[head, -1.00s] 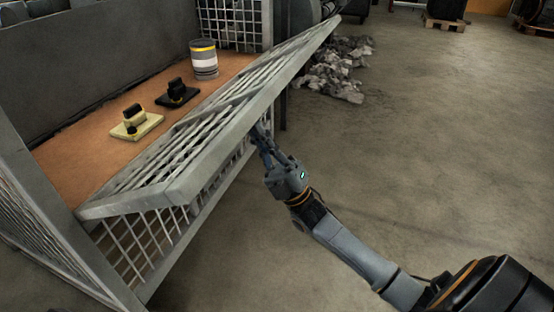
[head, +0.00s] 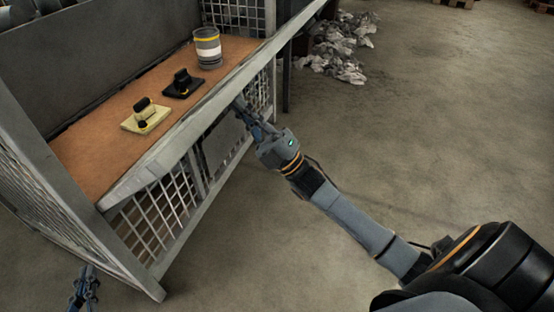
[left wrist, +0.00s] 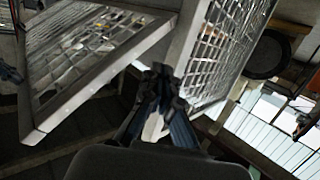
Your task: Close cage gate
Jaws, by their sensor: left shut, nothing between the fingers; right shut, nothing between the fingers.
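The cage gate is a grey framed mesh panel. In the head view its long frame bar (head: 215,105) runs diagonally along the front of the brown shelf, and I see the panel nearly edge-on. My right gripper (head: 242,105) is shut and empty, with its fingertips just under and outside this bar; contact is unclear. My left gripper (head: 84,284) is low at the left, outside the cage's left corner. The left wrist view shows it shut and empty (left wrist: 158,90), below two framed mesh panels; I cannot tell which is the gate.
On the brown shelf (head: 105,165) stand a striped can (head: 208,48), a black block-like part (head: 183,85) and a cream one (head: 145,117). The cage's left corner post (head: 70,215) stands near my left gripper.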

